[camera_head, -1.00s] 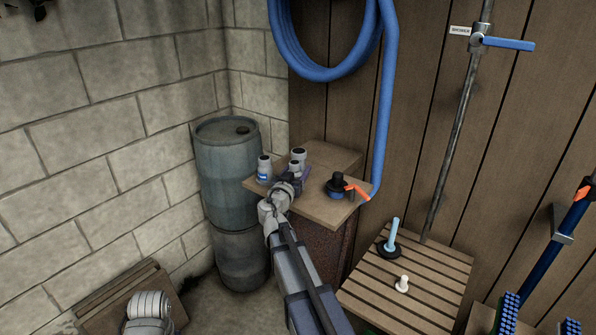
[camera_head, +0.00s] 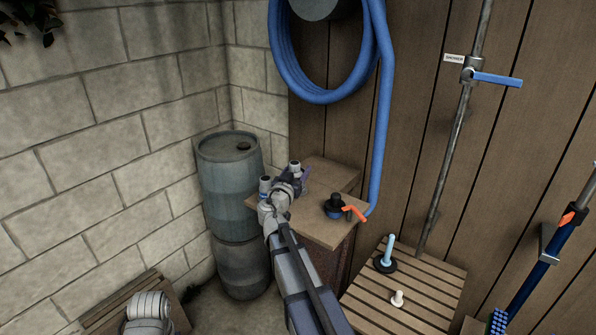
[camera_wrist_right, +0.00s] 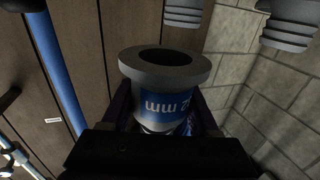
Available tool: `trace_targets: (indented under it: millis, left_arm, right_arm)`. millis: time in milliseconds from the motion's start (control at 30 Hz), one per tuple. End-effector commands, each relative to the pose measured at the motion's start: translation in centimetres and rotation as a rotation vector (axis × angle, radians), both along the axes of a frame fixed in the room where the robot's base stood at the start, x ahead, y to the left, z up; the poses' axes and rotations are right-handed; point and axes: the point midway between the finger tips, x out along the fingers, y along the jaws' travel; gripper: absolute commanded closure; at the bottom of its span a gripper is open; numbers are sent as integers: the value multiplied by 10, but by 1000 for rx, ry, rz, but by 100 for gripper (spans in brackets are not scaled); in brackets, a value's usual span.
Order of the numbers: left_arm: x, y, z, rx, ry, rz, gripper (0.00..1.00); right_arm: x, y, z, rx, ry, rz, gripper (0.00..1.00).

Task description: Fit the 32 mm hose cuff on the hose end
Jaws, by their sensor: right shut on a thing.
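My right gripper (camera_head: 296,179) is at the wooden bench (camera_head: 318,229) in the corner. In the right wrist view its jaws are shut around a grey cuff (camera_wrist_right: 165,70) with a wide rim, an open mouth and a blue label. The label's visible part reads "2 mm", upside down. Another grey cuff (camera_head: 265,186) stands on the bench, left of the gripper. Two grey cuffs also show cut off in the wrist view, one at the top middle (camera_wrist_right: 183,12) and one at the top right (camera_wrist_right: 288,25). The blue hose (camera_head: 380,120) hangs to the bench's right edge; its end is unclear. My left gripper is out of view.
A black and blue fitting (camera_head: 334,205) and an orange handle (camera_head: 354,213) are at the bench's right side. A blue-grey barrel (camera_head: 229,180) stands to the left. A slatted bench (camera_head: 430,283) at lower right holds two small items. A shower valve (camera_head: 472,72) is on the wall.

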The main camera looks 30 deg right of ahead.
Motion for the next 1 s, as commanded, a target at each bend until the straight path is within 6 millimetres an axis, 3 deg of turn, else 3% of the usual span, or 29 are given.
trace_targets:
  millis: [567,1000]
  left_arm:
    - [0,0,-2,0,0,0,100]
    - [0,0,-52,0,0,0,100]
  right_arm:
    - [0,0,-2,0,0,0,97]
    - [0,0,-52,0,0,1,97]
